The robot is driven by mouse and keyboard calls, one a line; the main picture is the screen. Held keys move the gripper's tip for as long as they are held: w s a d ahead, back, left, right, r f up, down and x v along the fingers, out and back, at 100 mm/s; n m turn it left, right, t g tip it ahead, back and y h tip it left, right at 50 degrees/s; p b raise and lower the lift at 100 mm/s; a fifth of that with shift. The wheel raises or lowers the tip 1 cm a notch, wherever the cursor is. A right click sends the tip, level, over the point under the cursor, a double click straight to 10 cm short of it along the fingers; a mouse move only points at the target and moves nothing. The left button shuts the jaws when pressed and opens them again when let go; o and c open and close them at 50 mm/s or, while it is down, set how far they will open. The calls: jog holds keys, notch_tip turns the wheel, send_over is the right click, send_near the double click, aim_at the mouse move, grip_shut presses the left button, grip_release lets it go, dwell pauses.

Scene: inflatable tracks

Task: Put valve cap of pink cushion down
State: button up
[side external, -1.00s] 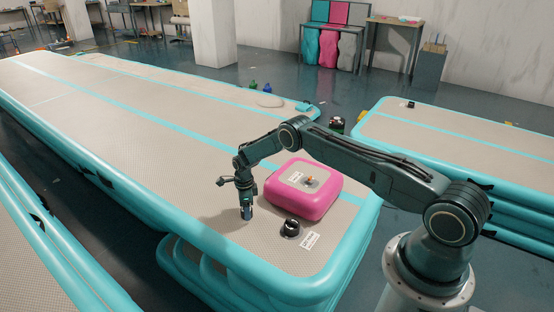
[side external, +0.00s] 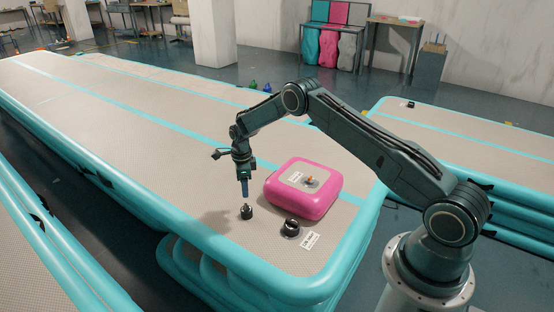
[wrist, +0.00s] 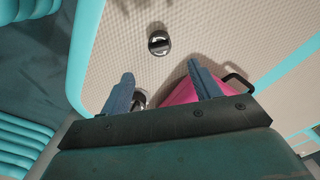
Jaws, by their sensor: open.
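The black valve cap (side external: 246,212) rests on the beige top of the inflatable track, left of the pink cushion. It also shows in the wrist view (wrist: 158,43), clear of the fingers. The pink cushion (side external: 318,203) lies on the track with an orange-topped valve (side external: 310,181) on a pale patch. Its edge shows in the wrist view (wrist: 180,95), partly hidden by a finger. My gripper (side external: 245,196) is open and empty, pointing down just above the cap. Its two blue fingers stand apart in the wrist view (wrist: 160,74).
A black round fitting (side external: 290,228) sits on the track in front of the cushion, next to a white label (side external: 310,240). The turquoise track edge (side external: 215,262) is near. Open track surface (side external: 150,130) extends to the left and back.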

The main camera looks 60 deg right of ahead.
jog(key=shift+r, duration=0.5)
jog(key=s+a+r+n+t, duration=0.1)
jog(key=s+a+r+n, duration=0.25)
jog(key=r, duration=0.75)
jog(key=s+a+r+n+t, duration=0.15)
jog(key=s+r+n, duration=0.35)
jog(key=r, duration=0.5)
jog(key=s+a+r+n, duration=0.3)
jog(key=s+r+n, duration=0.1)
jog(key=r, duration=0.7)
jog(key=s+a+r+n+t, duration=0.1)
jog(key=s+a+r+n, duration=0.2)
jog(key=s, duration=0.4)
jog(key=s+a+r+n+t, duration=0.1)
jog(key=s+r+n, duration=0.3)
jog(key=s, duration=0.2)
jog(key=s+a+f+n+t, duration=0.1)
jog(key=s+n, duration=0.6)
jog(key=s, duration=0.8)
jog(key=shift+s+a+f, duration=0.3)
jog(key=shift+s+a, duration=0.05)
jog(key=shift+a, duration=0.15)
